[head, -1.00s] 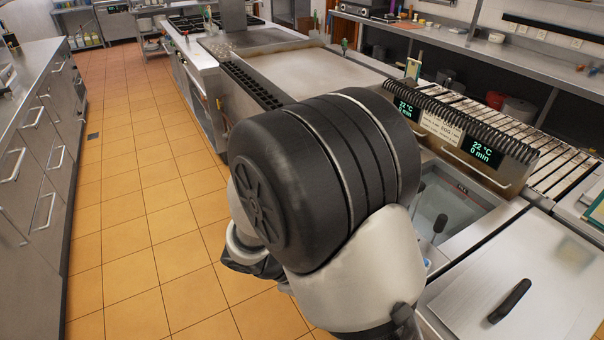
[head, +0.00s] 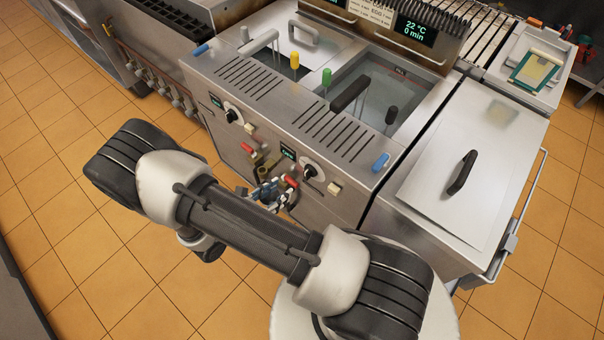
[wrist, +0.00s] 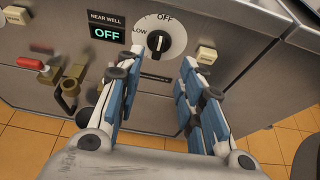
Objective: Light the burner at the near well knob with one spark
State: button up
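The near well knob (wrist: 158,42) is a black grip on a white dial in the wrist view, with OFF at its top and LOW to the left. Its pointer stands up toward OFF. The NEAR WELL display (wrist: 107,34) beside it reads OFF. A cream push button (wrist: 207,54) sits right of the dial. My gripper (wrist: 157,68) is open and empty, its blue-padded fingers on either side below the knob, apart from it. In the head view the knob (head: 311,172) shows on the front panel, with my gripper (head: 278,189) just below left.
A second knob (head: 232,115) with its own button (head: 250,128) sits farther left. Red-handled valves (head: 291,181) and brass fittings (wrist: 71,82) project from the panel. Colored handles stand on the top (head: 327,75). A lidded unit (head: 470,175) stands right. Floor is free in front.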

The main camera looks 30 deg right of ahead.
aim_at(305, 173)
jog(key=b+x, duration=0.2)
jog(key=x, duration=1)
jog(key=shift+w+d, duration=0.1)
jog(key=shift+d, duration=0.15)
jog(key=shift+c, duration=0.5)
grip_shut()
